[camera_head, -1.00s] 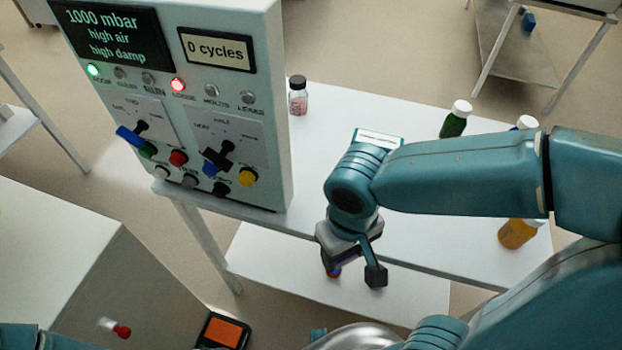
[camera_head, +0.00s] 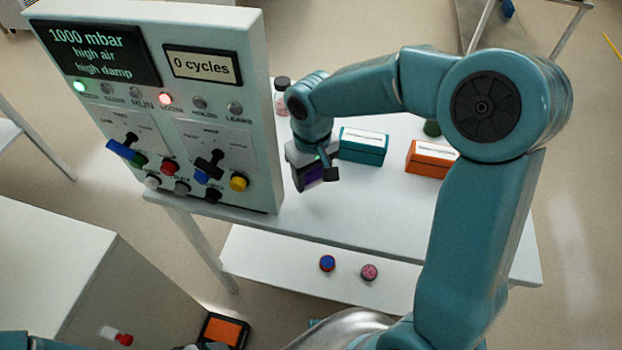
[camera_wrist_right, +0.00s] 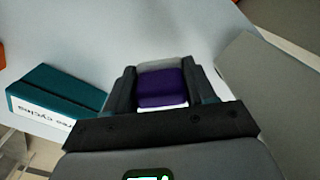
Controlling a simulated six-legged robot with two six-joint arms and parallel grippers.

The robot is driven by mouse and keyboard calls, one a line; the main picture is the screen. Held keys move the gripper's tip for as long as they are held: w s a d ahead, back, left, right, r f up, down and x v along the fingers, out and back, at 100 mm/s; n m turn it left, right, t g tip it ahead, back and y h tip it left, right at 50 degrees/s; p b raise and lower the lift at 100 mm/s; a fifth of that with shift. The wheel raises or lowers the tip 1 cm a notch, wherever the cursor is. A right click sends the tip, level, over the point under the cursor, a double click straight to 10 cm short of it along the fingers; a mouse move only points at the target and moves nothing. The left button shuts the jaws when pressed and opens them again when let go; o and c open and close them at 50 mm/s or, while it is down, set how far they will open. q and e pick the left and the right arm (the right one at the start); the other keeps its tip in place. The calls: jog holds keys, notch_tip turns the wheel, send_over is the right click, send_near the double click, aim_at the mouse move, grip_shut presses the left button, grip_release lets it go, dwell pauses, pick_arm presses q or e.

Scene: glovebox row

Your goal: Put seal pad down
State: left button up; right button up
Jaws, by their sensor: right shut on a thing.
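My right gripper (camera_head: 316,180) is shut on a small purple pad (camera_head: 313,172), which I take to be the seal pad. It is held near the white table (camera_head: 390,228), just right of the control panel; I cannot tell whether it touches the tabletop. In the right wrist view the pad (camera_wrist_right: 162,87) sits between the two dark fingers (camera_wrist_right: 160,90), with a pale grey part at its far side. My left gripper is out of view.
The control panel (camera_head: 255,120) stands close left of my gripper. A teal box (camera_head: 362,149) and an orange box (camera_head: 428,160) stand to the right. The front tabletop is clear.

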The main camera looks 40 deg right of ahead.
aim_at(312, 184)
jog(key=f, duration=0.3)
jog(key=shift+w+d+f, duration=0.1)
jog(key=shift+w+f, duration=0.2)
jog(key=shift+f, duration=0.05)
jog(key=shift+s+r, duration=0.1)
jog(key=shift+s, duration=0.05)
jog(key=o, duration=1.1)
jog(key=shift+f, duration=0.25)
jog(key=shift+r, duration=0.1)
jog(key=shift+w+r, duration=0.2)
jog(key=shift+r, duration=0.4)
notch_tip(312, 184, up, 11)
jog(key=shift+s+r+p, duration=0.1)
jog(key=shift+p, duration=0.3)
